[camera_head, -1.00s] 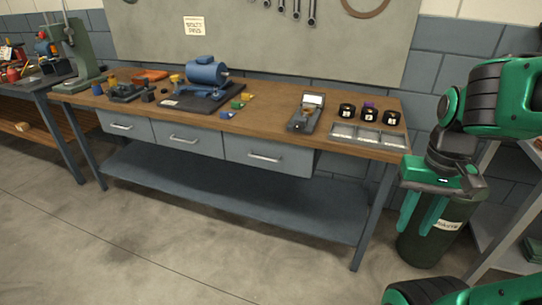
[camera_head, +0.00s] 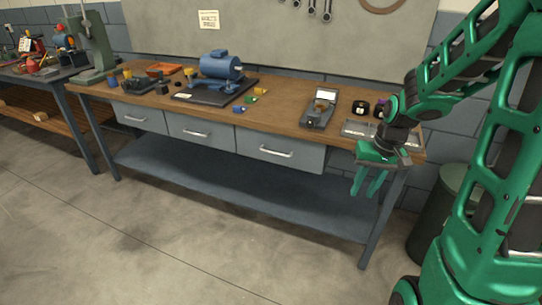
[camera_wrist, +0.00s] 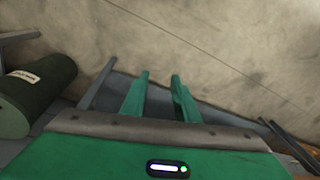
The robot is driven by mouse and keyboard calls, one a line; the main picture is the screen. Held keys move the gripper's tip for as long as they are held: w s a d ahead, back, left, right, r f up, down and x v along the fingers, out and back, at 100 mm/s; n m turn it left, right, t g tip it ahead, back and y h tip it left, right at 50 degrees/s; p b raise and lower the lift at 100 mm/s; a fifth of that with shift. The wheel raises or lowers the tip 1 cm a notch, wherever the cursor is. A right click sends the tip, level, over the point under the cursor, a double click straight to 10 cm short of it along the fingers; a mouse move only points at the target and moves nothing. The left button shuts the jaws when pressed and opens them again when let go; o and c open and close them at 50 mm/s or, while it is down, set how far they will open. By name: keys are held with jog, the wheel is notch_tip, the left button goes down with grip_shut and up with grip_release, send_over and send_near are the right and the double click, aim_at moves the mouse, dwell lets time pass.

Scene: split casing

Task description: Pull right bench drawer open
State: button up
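The right bench drawer (camera_head: 280,152) is the rightmost of three grey drawers under the wooden bench top (camera_head: 275,108). It looks shut, with a light bar handle (camera_head: 276,152) on its front. My gripper (camera_head: 367,186) hangs fingers-down at the right end of the bench, to the right of the drawer and apart from it. Its two green fingers are spread with nothing between them, as the wrist view (camera_wrist: 155,90) also shows. The drawer handle is not seen in the wrist view.
A blue lower shelf (camera_head: 240,190) and a bench leg (camera_head: 376,225) are below and beside my gripper. A dark green bin (camera_head: 433,215) stands at the right. A blue motor (camera_head: 219,68) and a grey meter (camera_head: 318,113) sit on the bench. Floor in front is clear.

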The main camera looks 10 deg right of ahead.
jog(key=w+a+f+t+y, duration=0.1)
jog(key=w+a+f+y, duration=0.15)
jog(key=w+f, duration=0.3)
jog(key=w+a+f+t+y, duration=0.1)
jog(key=w+a+f, duration=0.35)
jog(key=w, duration=0.25)
jog(key=m+t+y, duration=0.5)
jog(key=m+t, duration=0.5)
jog(key=t, duration=0.1)
send_near(274, 153)
jog(key=shift+h, duration=0.25)
jog(key=x, duration=1)
jog(key=shift+w+a+f, duration=0.1)
jog(key=shift+w, duration=0.2)
